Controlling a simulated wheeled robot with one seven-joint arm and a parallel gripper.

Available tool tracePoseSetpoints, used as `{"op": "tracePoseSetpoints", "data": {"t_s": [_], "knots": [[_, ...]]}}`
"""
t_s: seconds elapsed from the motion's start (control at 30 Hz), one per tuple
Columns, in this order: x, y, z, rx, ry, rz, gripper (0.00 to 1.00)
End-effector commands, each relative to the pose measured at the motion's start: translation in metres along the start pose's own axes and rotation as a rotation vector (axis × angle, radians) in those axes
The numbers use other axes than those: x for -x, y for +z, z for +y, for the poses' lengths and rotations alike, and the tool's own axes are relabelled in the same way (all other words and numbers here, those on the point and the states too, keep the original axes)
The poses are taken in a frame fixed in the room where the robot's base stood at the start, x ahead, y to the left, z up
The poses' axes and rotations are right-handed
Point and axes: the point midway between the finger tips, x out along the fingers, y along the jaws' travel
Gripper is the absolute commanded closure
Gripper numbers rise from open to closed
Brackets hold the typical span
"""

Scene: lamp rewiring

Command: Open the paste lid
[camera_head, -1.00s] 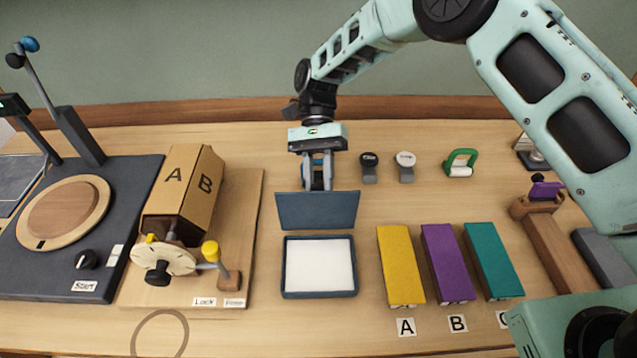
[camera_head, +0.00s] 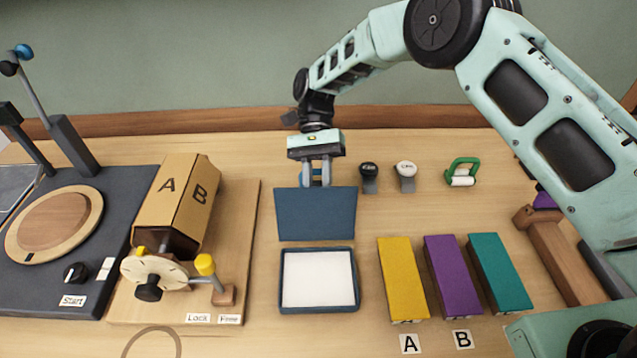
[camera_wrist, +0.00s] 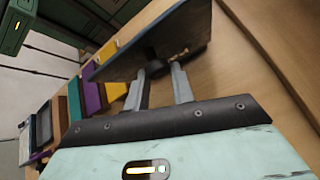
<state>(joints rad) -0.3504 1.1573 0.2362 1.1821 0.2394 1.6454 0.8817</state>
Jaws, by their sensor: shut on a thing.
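The paste box (camera_head: 319,308) is a shallow dark blue tray with white paste (camera_head: 318,278) in it, at the front centre of the head view. Its dark blue lid (camera_head: 317,213) stands raised along the box's back edge, and the paste is uncovered. My gripper (camera_head: 316,183) is behind the lid, shut on a part at its back that the lid hides in the head view. In the wrist view the lid (camera_wrist: 150,45) spans beyond my fingers (camera_wrist: 164,82), which close around a dark knob-like part (camera_wrist: 152,57) under it.
Yellow (camera_head: 403,280), purple (camera_head: 452,277) and teal (camera_head: 497,272) blocks lie right of the box. A wooden board with a cardboard carton (camera_head: 178,200) and yellow-knobbed fixture is on the left. Two small stamps (camera_head: 405,176) and a green-handled roller (camera_head: 462,172) stand behind.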

Motion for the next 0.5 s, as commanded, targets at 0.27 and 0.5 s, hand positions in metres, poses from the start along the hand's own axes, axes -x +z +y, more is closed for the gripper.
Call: {"op": "tracePoseSetpoints", "data": {"t_s": [0.27,0.5], "knots": [[-0.0038,0.0008,-0.0049,0.005,-0.005,0.0,0.53],[0.0022,-0.0005,-0.0042,0.004,-0.007,0.002,0.53]]}}
